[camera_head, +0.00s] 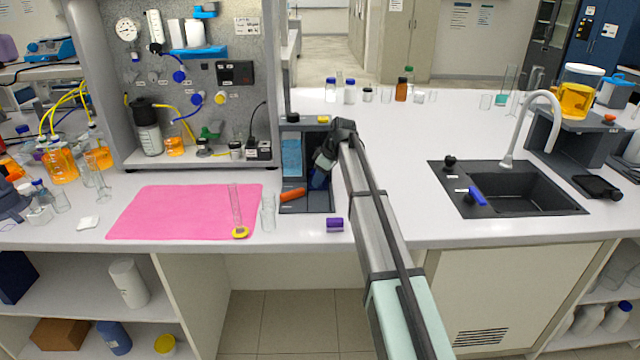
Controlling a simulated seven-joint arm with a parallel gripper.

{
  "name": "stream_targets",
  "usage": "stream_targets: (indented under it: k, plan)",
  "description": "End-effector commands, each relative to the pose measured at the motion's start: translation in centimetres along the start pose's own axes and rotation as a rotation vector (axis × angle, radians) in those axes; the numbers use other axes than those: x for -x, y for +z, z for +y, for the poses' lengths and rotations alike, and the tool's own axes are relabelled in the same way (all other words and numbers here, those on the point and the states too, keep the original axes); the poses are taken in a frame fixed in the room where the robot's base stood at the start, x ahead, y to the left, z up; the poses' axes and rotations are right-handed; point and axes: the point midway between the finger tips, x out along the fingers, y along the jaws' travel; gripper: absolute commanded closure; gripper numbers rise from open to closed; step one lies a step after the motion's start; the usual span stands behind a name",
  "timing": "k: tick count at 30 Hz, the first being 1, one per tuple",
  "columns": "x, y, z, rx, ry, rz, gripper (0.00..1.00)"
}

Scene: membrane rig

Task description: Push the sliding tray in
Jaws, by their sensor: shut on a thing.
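A dark grey sliding tray (308,208) with raised walls lies on the white bench, right of the pink mat. A light blue piece (291,158) lies in its left part, and an orange piece (293,194) lies near its front left. My gripper (319,182) points down over the right part of the tray, with a dark blue part at its tip. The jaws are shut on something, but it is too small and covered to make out. My wrist and arm cover part of the tray's right side. I cannot tell how far the tray is slid in.
A purple block (334,225) lies in front of the tray. Clear glass tubes (268,212) stand to its left, by the pink mat (165,212). A grey panel rig (215,90) stands behind left. The bench right of my arm is clear up to the sink (520,190).

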Motion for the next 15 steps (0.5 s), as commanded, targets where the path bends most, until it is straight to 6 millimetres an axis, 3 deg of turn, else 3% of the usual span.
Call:
stream_targets:
  k: [7, 8, 15]
  plan:
    - [0.05, -0.22, 0.56, 0.001, 0.013, 0.004, 1.0]
    - [0.05, -0.23, 0.58, 0.001, 0.013, 0.004, 0.73]
    - [0.03, -0.21, 0.48, 0.001, 0.01, 0.004, 0.5]
